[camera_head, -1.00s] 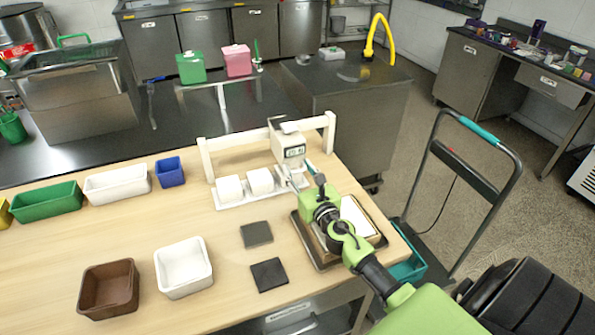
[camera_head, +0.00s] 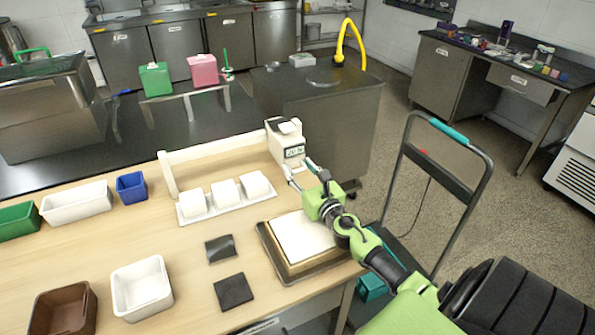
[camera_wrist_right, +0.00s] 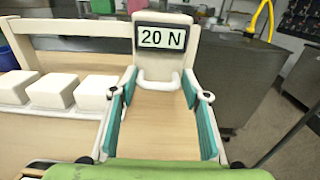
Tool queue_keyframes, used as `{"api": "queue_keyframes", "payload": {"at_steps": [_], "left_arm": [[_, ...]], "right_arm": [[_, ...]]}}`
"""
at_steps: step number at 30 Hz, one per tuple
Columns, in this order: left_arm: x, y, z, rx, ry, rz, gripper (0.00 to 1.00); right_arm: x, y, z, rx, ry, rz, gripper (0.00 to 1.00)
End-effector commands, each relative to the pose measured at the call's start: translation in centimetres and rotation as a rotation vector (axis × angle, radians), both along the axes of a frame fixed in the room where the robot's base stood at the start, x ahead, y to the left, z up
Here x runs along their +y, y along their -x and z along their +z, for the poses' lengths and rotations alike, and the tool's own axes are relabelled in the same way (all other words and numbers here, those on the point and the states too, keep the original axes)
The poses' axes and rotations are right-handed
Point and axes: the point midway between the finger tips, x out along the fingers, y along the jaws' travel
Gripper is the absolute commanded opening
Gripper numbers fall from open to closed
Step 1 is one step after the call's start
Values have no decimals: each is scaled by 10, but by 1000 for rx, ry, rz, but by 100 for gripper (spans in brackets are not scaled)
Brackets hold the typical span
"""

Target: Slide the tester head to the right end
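The white tester head (camera_head: 287,145) is at the right end of the white rail frame (camera_head: 215,151), hiding the right post. Its display reads "20 N" in the right wrist view (camera_wrist_right: 163,38). A white loop handle (camera_wrist_right: 158,83) sticks out below the display. My right gripper (camera_head: 301,173) is at the front of the head. In the right wrist view its teal fingers (camera_wrist_right: 160,88) are spread, one on each side of the handle; whether either touches it is unclear. My left gripper is not in view.
Three white blocks (camera_head: 224,193) stand on a white tray left of the head. A framed board with a white top (camera_head: 303,238) lies in front, below my right arm. Two dark pads (camera_head: 233,291) and several bins, including a white one (camera_head: 141,288), are further left.

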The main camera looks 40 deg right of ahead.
Motion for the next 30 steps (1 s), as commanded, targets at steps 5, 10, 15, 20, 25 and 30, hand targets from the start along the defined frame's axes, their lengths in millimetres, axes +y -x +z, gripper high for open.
{"api": "queue_keyframes", "payload": {"at_steps": [5,10,15,20,25,30], "left_arm": [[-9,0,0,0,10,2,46],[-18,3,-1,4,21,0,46],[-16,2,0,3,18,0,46],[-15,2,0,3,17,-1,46],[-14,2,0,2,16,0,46],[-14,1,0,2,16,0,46]], "right_arm": [[-3,0,1,-1,1,-7,46],[-2,3,0,0,1,-6,46],[2,19,-2,2,1,-5,46],[9,46,-2,4,-1,-4,46],[18,77,-1,2,0,-3,46],[24,102,-1,1,-2,-3,46]]}}
